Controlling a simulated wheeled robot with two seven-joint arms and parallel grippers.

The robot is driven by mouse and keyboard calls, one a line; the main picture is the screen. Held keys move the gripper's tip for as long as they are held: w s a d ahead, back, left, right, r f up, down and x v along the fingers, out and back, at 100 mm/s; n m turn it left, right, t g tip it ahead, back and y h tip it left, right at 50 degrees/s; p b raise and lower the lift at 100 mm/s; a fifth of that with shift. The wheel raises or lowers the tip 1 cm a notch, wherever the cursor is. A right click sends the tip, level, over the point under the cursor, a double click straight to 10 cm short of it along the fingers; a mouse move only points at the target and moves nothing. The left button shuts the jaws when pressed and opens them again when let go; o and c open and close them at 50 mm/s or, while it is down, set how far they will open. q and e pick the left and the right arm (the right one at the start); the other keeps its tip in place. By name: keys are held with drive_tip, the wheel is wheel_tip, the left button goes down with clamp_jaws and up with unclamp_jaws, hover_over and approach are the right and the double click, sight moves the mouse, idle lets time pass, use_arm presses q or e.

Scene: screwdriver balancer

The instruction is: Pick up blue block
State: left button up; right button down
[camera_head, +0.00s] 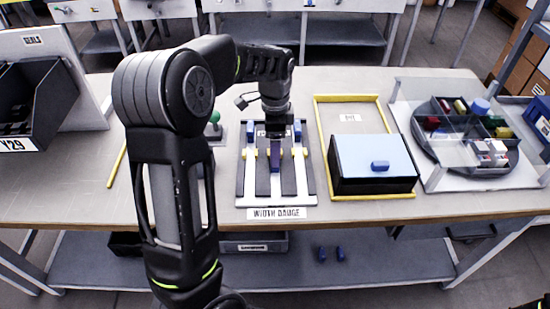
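My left arm reaches over the width gauge (243,190), a board with pale and dark strips. My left gripper (275,129) points down over the gauge's back middle; its fingertips are too small and dark to tell open from shut. A dark blue-purple block (275,158) stands upright on the middle strip, just below the gripper; I cannot tell whether they touch. My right gripper is out of view.
A black box with a light blue top (355,152) and a blue knob (380,165) sits in a yellow-edged frame (322,120). A black bin (35,100) stands at the left. Two small blue pieces (331,254) are on the lower shelf. Table space left of the gauge is partly hidden by my arm.

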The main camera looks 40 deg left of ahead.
use_arm(q)
wheel_tip(320, 180, down, 2)
drive_tip(key=shift+f, duration=0.1)
drive_tip(key=shift+c, duration=0.5)
drive_tip(key=c, duration=1.3)
